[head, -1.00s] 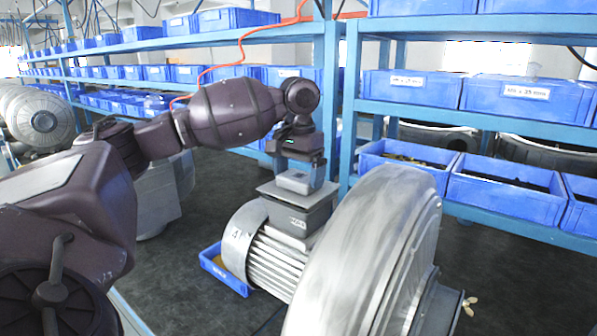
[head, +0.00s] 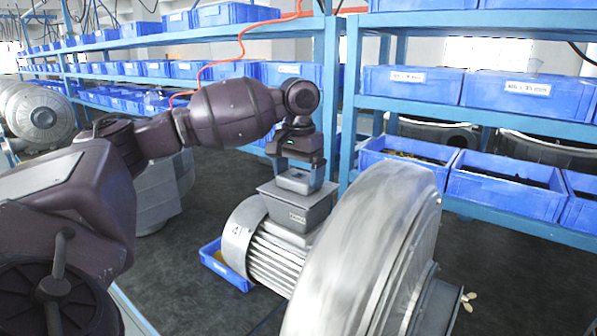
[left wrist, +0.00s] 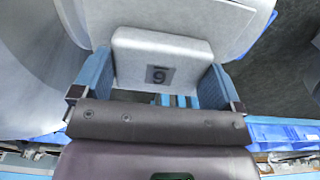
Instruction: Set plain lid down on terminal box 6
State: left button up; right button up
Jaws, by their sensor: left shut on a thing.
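The grey lid (head: 294,181) is a flat plate with a raised light-grey block on top. My left gripper (head: 299,172) points down and is shut on this block. In the left wrist view the block (left wrist: 162,62) sits between the blue fingers and bears a dark digit that reads as 9, or 6 upside down. The grey terminal box (head: 300,214) on the blower's motor is directly beneath the lid. The plate lies at the box's top, roughly level; whether a thin gap remains I cannot tell. My right gripper is not in view.
The blower's large round casing (head: 365,250) stands close to the right of the box. The ribbed motor (head: 270,255) lies below it. A blue tray (head: 225,268) is on the floor at left. Shelves with blue bins (head: 505,190) stand behind. An orange hose (head: 240,45) hangs at the back.

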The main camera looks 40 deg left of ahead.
aim_at(298, 176)
pick_arm(q)
jog(key=shift+f, duration=0.15)
jog(key=o, duration=0.7)
notch_tip(298, 176, up, 11)
jog(key=shift+f, duration=0.1)
dwell(0.3)
dwell(0.4)
